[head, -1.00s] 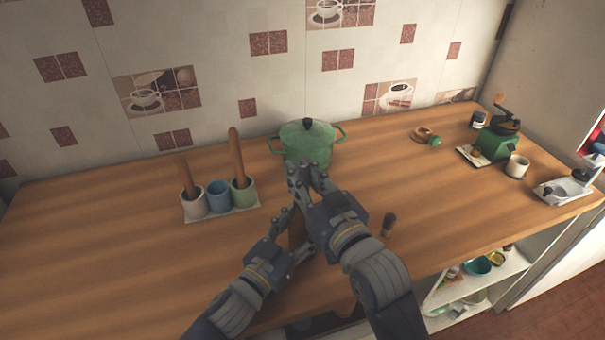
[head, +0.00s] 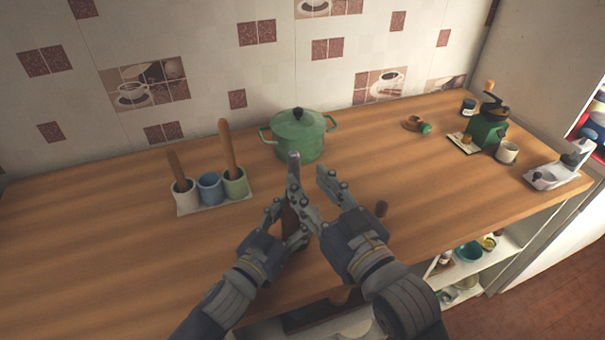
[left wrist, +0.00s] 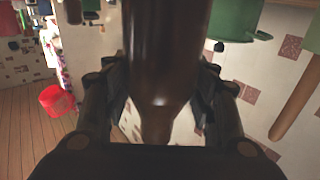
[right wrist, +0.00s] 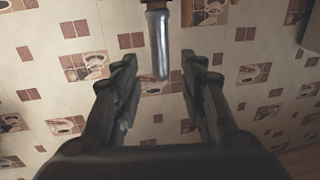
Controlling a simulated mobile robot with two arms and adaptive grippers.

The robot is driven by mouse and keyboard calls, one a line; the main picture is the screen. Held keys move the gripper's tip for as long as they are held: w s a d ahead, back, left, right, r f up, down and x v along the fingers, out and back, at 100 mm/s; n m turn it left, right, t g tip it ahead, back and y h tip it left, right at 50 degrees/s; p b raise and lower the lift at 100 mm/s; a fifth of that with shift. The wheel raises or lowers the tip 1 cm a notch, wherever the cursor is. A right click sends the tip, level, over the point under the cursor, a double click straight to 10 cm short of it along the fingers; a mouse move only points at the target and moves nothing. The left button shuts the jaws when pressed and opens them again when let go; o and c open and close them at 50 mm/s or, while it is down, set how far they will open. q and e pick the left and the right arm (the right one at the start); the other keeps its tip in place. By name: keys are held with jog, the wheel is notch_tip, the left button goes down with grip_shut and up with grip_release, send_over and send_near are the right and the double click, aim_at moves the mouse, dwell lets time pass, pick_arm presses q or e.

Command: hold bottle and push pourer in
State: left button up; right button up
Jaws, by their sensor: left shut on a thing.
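A dark brown bottle (head: 289,222) stands roughly upright near the counter's front edge; it fills the middle of the left wrist view (left wrist: 165,50). My left gripper (head: 286,226) is shut around the bottle, one finger on each side. A grey metal pourer (head: 293,168) points up in line above the bottle's neck. My right gripper (head: 312,186) is open beside the pourer, to its right and a little lower. In the right wrist view the pourer's tube (right wrist: 159,45) lies between and beyond the spread fingers, apart from both. My fingers hide the joint of pourer and neck, so depth cannot be told.
A green lidded pot (head: 298,137) stands behind the bottle. A tray with three cups and wooden pestles (head: 210,188) is to the left. The wooden counter (head: 90,240) is clear at left.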

dwell(0.4)
pick_arm(q)
jog(key=o, duration=1.6)
jog(key=shift+c, duration=0.2)
